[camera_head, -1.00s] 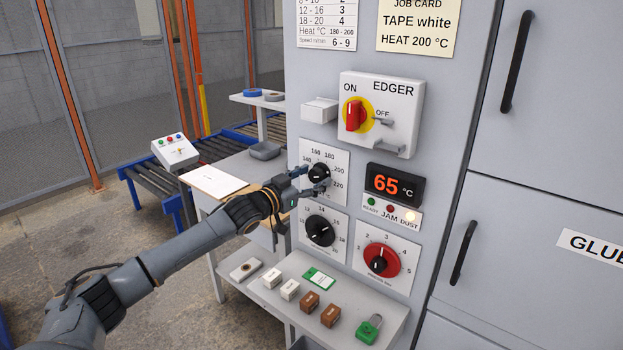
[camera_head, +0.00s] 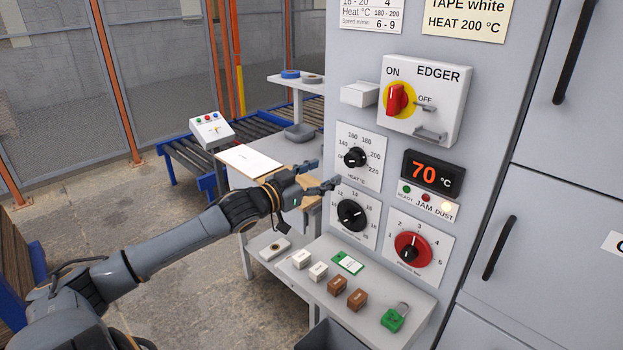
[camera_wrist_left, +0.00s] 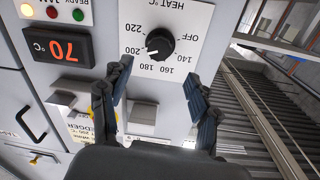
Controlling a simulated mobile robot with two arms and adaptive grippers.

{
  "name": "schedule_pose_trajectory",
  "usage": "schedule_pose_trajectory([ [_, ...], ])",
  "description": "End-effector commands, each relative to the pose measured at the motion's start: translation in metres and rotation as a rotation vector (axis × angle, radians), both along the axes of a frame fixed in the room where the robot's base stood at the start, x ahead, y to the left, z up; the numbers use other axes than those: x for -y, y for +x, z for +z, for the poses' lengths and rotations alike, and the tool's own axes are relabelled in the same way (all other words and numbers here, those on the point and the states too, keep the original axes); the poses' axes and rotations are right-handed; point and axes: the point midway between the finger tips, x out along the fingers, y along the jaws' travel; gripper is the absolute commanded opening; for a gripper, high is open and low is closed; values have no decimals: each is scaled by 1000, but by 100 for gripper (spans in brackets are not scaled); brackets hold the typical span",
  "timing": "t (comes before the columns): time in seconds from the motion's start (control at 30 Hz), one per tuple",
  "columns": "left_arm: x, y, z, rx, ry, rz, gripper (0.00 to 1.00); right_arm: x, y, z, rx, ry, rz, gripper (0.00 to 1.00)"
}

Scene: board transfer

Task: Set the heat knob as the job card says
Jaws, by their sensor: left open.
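The black heat knob (camera_head: 355,157) sits on a white dial plate on the grey machine front. In the left wrist view the knob (camera_wrist_left: 161,43) appears upside down; its white mark points between 180 and 200, seemingly nearer 200. The job card (camera_head: 466,15) at the top reads TAPE white, HEAT 200 °C. The display (camera_head: 433,175) shows 70 °C in orange. My left gripper (camera_head: 325,175) is open and empty, below and left of the knob and apart from it. My right gripper is not in view.
The red-yellow edger switch (camera_head: 398,99) is above, beside a bracket. Another black knob (camera_head: 351,214) and a red-ringed knob (camera_head: 409,252) are below. A shelf (camera_head: 390,285) holds white and brown blocks, a green card and a green padlock. A roller conveyor (camera_head: 185,160) stands at left.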

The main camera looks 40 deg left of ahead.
Motion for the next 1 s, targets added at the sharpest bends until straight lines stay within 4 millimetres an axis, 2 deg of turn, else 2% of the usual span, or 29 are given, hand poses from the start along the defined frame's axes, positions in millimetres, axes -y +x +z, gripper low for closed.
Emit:
schedule_pose_trajectory([
  [0.1,-2,-12,-2,-2,-2,-1,62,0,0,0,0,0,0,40],
  [0.33,-4,-26,-1,0,0,0,62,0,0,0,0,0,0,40],
  [1.0,-4,-28,0,0,0,0,62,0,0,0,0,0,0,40],
])
